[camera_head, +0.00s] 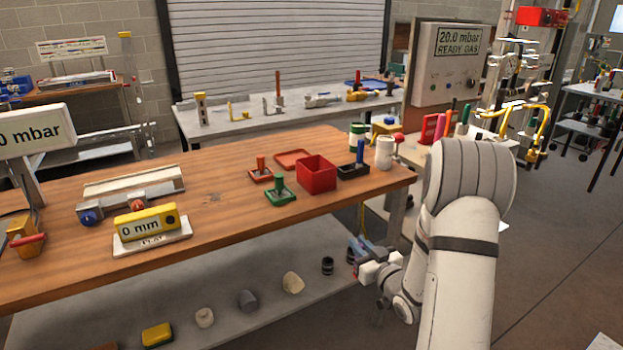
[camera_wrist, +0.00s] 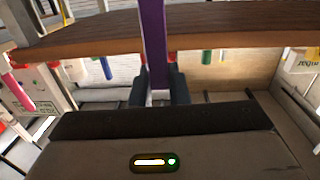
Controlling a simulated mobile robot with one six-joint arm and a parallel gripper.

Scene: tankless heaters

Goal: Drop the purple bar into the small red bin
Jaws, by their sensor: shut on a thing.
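The small red bin (camera_head: 316,174) stands open on the wooden workbench, near its right end. My gripper (camera_head: 362,258) is in front of the bench's front edge, lower than the bench top and to the right of and below the bin. In the wrist view, my gripper (camera_wrist: 158,90) is shut on the purple bar (camera_wrist: 153,40), which sticks out away from the jaws, upright in the picture. In the head view the bar is small and hard to make out at the jaws. The bin does not show clearly in the wrist view.
The wooden bench (camera_head: 225,205) has its edge close to my gripper. Around the bin are a black tray (camera_head: 352,171), a white cup (camera_head: 385,152), a green stamp-like piece (camera_head: 280,190) and a flat red tray (camera_head: 293,158). A grey lower shelf (camera_head: 265,270) holds several small parts.

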